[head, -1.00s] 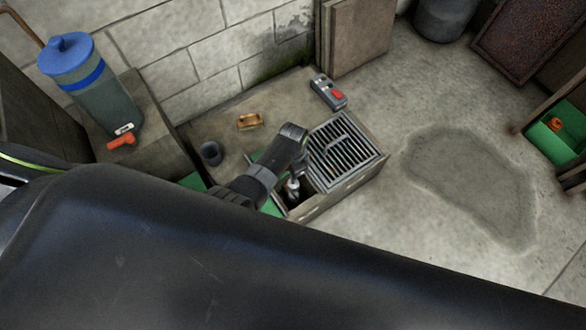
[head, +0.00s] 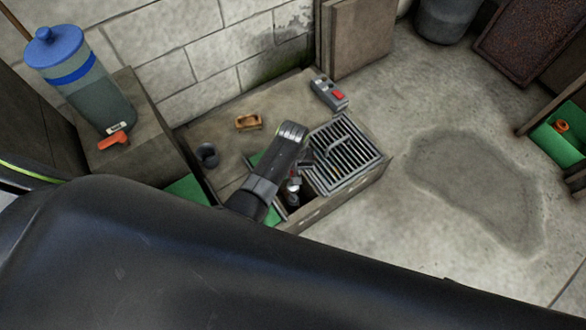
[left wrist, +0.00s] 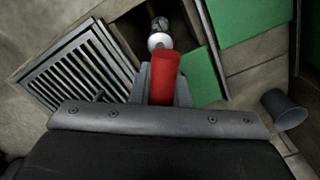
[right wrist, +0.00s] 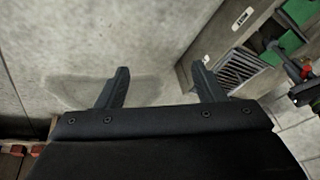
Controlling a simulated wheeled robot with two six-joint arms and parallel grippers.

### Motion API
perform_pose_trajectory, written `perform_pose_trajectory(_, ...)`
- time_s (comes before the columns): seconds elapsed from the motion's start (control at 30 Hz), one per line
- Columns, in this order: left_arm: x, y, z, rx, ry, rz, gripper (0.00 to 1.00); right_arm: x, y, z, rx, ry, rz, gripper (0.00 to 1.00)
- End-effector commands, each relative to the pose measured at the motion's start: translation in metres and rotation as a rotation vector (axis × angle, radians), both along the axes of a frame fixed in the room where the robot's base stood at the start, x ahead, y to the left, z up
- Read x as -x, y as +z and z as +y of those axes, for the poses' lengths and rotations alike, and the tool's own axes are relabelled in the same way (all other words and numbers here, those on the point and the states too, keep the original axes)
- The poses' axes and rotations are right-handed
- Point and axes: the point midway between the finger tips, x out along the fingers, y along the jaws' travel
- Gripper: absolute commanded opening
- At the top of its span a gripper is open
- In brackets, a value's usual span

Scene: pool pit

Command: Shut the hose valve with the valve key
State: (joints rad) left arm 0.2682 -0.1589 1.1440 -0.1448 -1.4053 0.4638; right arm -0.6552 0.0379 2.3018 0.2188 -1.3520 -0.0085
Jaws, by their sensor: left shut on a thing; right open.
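My left gripper (left wrist: 164,76) is shut on a red cylindrical handle (left wrist: 165,66), which looks like the valve key's grip. It is over the open part of the pit (head: 282,199), beside the slatted grate (head: 347,160). Beyond the handle, in the left wrist view, a white ring and a grey metal piece (left wrist: 160,27) show in the dark opening; I cannot tell key from valve there. In the right wrist view the red handle (right wrist: 278,51) shows beside my left gripper. My right gripper (right wrist: 161,70) is open and empty, above the concrete floor.
A grey-and-red device (head: 329,93), an orange-brown block (head: 248,121) and a dark cup (head: 207,155) stand around the pit. A blue-lidded container (head: 85,85) and an orange object (head: 113,140) are at left. The floor right of the pit is clear, with a damp patch (head: 475,185).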

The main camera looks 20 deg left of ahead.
Motion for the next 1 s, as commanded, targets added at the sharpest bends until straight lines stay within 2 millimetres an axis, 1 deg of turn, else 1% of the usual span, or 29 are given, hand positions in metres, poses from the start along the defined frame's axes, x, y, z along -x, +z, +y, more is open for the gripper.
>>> perform_pose_trajectory(0.03, 0.000, 0.003, 0.000, 0.000, 0.048, 0.000, 0.00, 0.001, 0.000, -0.001, 0.004, -0.002, 0.014, 0.62)
perform_pose_trajectory(0.5, -0.001, 0.002, 0.000, -0.001, 0.570, -0.001, 0.00, 0.010, -0.023, -0.009, 0.040, -0.013, 0.111, 0.62)
perform_pose_trajectory(0.53, -0.001, -0.007, 0.000, -0.001, 0.578, 0.000, 0.00, 0.009, -0.028, -0.008, 0.037, -0.013, 0.104, 0.62)
perform_pose_trajectory(0.6, -0.001, -0.022, 0.000, -0.001, 0.573, 0.000, 0.00, 0.005, -0.020, -0.005, 0.023, -0.009, 0.058, 0.62)
perform_pose_trajectory(0.73, -0.001, -0.037, 0.000, -0.001, 0.571, -0.001, 0.00, 0.000, -0.006, 0.000, 0.002, -0.001, 0.003, 0.62)
perform_pose_trajectory(0.9, -0.001, -0.048, -0.001, -0.001, 0.570, -0.001, 0.00, -0.002, 0.007, 0.004, -0.015, 0.007, -0.042, 0.62)
perform_pose_trajectory(1.0, -0.001, -0.050, -0.001, -0.001, 0.570, -0.001, 0.00, -0.003, 0.012, 0.005, -0.019, 0.010, -0.056, 0.62)
